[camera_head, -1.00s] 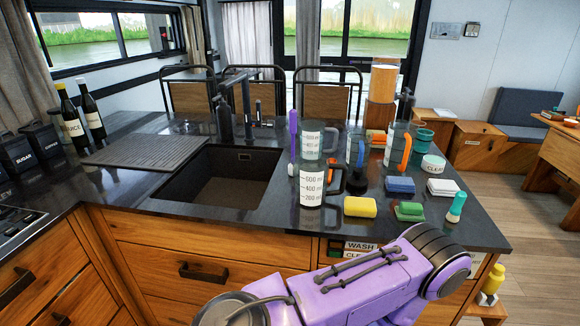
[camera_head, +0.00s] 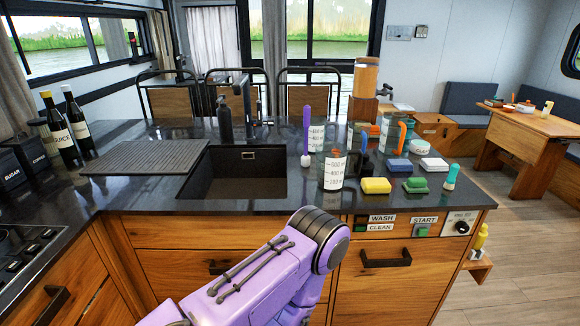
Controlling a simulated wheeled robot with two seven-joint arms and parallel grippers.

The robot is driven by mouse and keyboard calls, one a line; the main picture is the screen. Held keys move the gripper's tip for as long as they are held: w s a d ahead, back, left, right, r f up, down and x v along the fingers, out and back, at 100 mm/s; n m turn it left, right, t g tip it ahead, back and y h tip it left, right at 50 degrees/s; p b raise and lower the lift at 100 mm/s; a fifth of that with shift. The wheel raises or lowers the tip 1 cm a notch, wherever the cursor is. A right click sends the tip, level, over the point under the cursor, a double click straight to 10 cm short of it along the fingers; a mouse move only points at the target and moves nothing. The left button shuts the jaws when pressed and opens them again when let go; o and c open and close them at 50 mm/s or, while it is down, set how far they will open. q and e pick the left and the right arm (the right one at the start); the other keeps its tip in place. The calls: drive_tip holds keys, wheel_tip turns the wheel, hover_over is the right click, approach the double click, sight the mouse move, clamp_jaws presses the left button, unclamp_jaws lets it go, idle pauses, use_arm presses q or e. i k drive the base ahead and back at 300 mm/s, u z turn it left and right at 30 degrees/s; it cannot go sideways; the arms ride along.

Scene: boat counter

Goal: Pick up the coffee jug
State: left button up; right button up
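No jug in view carries a readable coffee label, so I cannot tell for sure which is the coffee jug. The nearest is a clear jug (camera_head: 331,177) with white ml markings and a black handle on its right, upright on the dark counter. Behind it stand another marked jug (camera_head: 316,137), a jug with a blue handle (camera_head: 363,143) and a clear jug with an orange handle (camera_head: 402,139). They partly overlap. A purple arm of mine crosses the lower middle, in front of the drawers. Neither gripper is in view.
A sink (camera_head: 236,172) and ribbed drain board (camera_head: 150,156) lie left of the jugs. A purple brush (camera_head: 306,138), yellow sponge (camera_head: 376,186), green scrubber (camera_head: 415,185) and teal-handled brush (camera_head: 451,177) are close around. A brown-filled dispenser (camera_head: 365,78) stands behind.

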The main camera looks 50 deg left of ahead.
sight(332, 158)
drive_tip(key=u, duration=0.95)
drive_tip(key=i, duration=0.35)
